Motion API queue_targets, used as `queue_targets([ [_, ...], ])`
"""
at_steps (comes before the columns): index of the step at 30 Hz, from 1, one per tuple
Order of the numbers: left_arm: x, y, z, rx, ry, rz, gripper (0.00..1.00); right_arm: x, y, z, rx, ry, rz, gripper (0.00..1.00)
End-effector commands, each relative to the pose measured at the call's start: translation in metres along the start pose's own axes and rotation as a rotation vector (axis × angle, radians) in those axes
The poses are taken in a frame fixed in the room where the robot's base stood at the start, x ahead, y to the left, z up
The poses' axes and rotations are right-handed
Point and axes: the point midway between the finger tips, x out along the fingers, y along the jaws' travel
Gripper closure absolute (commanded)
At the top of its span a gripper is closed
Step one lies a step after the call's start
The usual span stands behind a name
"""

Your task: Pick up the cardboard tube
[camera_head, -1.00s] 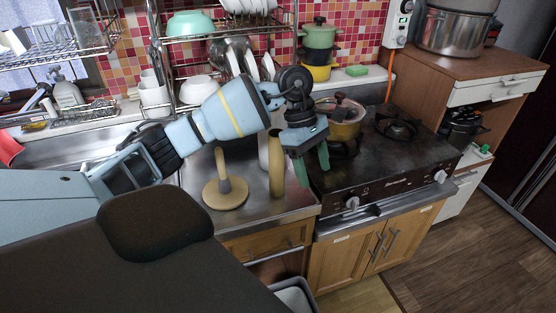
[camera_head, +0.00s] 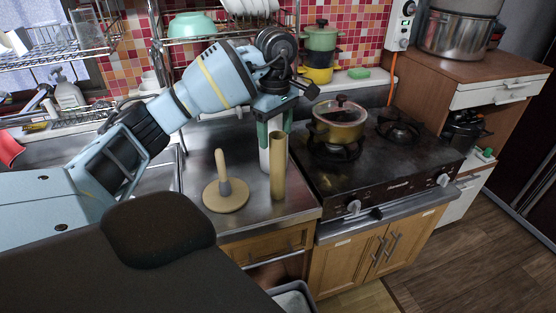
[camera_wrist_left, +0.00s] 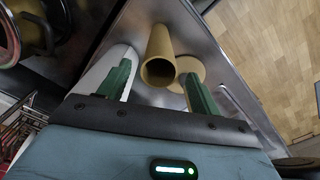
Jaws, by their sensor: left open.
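The cardboard tube (camera_head: 277,168) is a plain tan cylinder standing upright on the steel counter, close to the stove's left side. My right gripper is not in view.
The stove (camera_head: 390,165) with a lidded pot (camera_head: 339,127) is to the right. A dish rack (camera_head: 215,34) stands behind.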

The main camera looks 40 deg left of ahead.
Motion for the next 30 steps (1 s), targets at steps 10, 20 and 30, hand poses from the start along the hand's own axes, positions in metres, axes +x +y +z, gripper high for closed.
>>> queue_targets([
  [10,0.038,0.002,-0.001,-0.001,0.0,0.0,0.36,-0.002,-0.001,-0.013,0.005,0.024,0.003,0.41],
  [20,0.051,0.002,-0.001,0.0,0.0,0.002,0.36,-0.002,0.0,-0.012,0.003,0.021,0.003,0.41],
  [30,0.051,0.002,0.0,0.0,0.0,0.002,0.73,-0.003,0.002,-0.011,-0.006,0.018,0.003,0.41],
])
